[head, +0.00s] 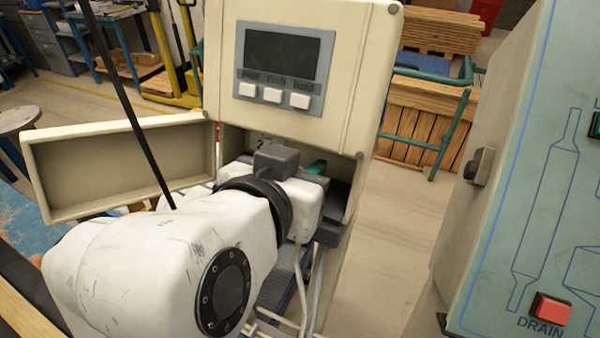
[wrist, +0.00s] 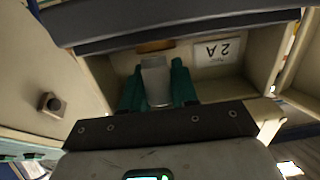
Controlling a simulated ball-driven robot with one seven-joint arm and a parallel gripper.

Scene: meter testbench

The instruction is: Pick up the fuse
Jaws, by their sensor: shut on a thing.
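The fuse (wrist: 156,82) is a pale grey cylinder, seen in the wrist view inside the open compartment of the meter (head: 335,130). My gripper (wrist: 157,92) has its teal fingers shut on the fuse, one on each side. The fuse's far end lies near a brownish strip (wrist: 155,46) on the compartment wall; I cannot tell whether it touches. In the head view my wrist covers most of the compartment, the fuse is hidden, and only a bit of a teal finger (head: 316,167) shows.
The compartment's cover (head: 120,170) stands open at the left. A label (wrist: 218,51) is beside the fuse. The meter's screen (head: 281,55) and several buttons are above. A green panel (head: 530,190) with a red DRAIN button (head: 551,308) stands at the right.

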